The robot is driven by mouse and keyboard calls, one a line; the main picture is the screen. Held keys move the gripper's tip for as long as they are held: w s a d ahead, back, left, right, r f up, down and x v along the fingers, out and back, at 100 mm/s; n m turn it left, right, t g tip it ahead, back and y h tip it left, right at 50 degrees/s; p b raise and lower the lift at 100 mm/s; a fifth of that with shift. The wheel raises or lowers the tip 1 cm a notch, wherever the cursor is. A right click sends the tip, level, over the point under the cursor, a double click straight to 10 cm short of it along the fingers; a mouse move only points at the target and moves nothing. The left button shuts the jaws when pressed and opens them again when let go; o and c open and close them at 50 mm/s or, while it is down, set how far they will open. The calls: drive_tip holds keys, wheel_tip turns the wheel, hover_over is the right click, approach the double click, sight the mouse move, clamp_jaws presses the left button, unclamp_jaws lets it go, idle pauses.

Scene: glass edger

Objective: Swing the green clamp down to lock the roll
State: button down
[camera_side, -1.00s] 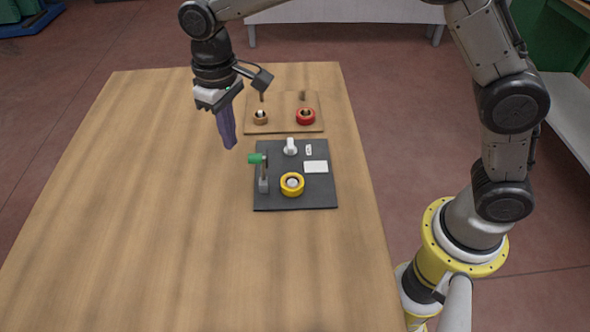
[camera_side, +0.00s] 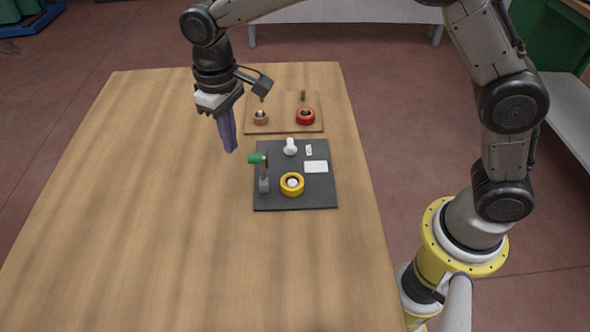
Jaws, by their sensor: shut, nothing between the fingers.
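The yellow roll (camera_side: 292,184) sits on the panel just right of the clamp's base, around a pale hub. The lever stands raised beside the roll. My gripper (camera_side: 230,150) has purple fingers and points down. It is shut and empty, left of the green handle and apart from it, above the table.
A wooden board (camera_side: 283,127) behind the panel holds a tan roll (camera_side: 260,117) and a red roll (camera_side: 305,117). A white knob (camera_side: 290,147) and a white label (camera_side: 315,167) are on the panel. The table's left and front are clear.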

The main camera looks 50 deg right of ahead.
sight(251, 155)
wheel_tip(251, 155, down, 6)
idle(1.5)
drive_tip(key=shift+s+d, duration=0.1)
drive_tip(key=shift+s+d, duration=0.25)
drive_tip(key=shift+s+d+r, duration=0.15)
drive_tip(key=shift+s+d, duration=0.3)
drive_tip(key=shift+s+d+r, duration=0.1)
drive_tip(key=shift+s+d, duration=0.4)
drive_tip(key=shift+s+d+r, duration=0.25)
drive_tip(key=shift+s+d, duration=0.65)
drive_tip(key=shift+d, duration=0.05)
drive_tip(key=shift+s, duration=0.1)
drive_tip(key=shift+r, duration=3.5)
